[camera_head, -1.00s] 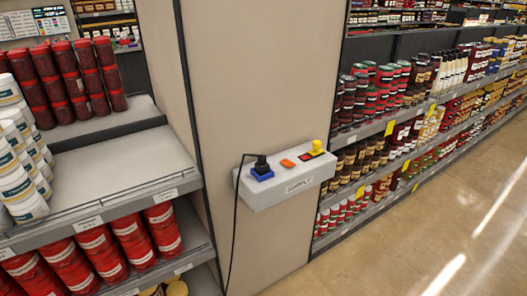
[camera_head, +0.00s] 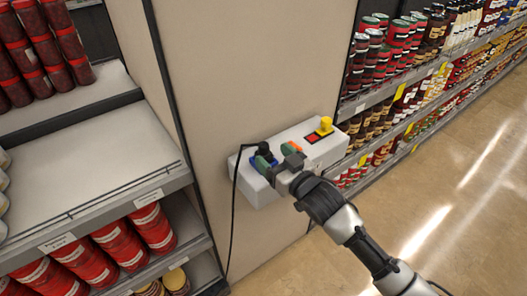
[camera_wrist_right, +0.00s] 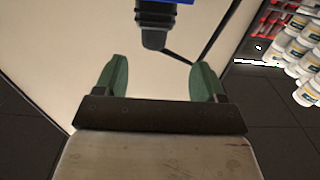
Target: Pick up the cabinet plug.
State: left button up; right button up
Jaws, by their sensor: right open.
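The cabinet plug (camera_head: 264,149) is black and sits upright in a blue socket on the white wall-mounted box (camera_head: 302,131). Its black cable hangs down the left side. My right gripper (camera_head: 277,156) is open and over the box, close beside the plug, and its fingers partly cover the blue socket. In the right wrist view the plug (camera_wrist_right: 153,28) shows at the top, just beyond the two green fingertips (camera_wrist_right: 159,75) and roughly centred between them. Nothing is between the fingers. My left gripper is not in view.
A yellow plug (camera_head: 325,125) stands beside a red square at the right end of the box. The beige column (camera_head: 255,70) rises behind it. Shelves of jars and cans (camera_head: 400,60) flank it on the right, red cans (camera_head: 120,240) on the left. The floor at right is clear.

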aim_at(268, 149)
jog(key=shift+w+a, duration=0.3)
jog(key=shift+w, duration=0.35)
jog(key=x, duration=0.2)
jog(key=p+x, duration=0.1)
jog(key=x, duration=0.1)
jog(key=shift+w+d+f, duration=0.2)
jog(key=shift+d, duration=0.05)
jog(key=shift+w+a, duration=0.2)
jog(key=shift+w, duration=0.05)
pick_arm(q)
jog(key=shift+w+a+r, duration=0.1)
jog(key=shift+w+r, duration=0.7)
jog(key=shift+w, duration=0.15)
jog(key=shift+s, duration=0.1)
pick_arm(e)
jog(key=shift+s, duration=0.1)
jog(key=shift+c, duration=1.1)
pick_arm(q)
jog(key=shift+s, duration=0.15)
pick_arm(e)
jog(key=c, duration=0.8)
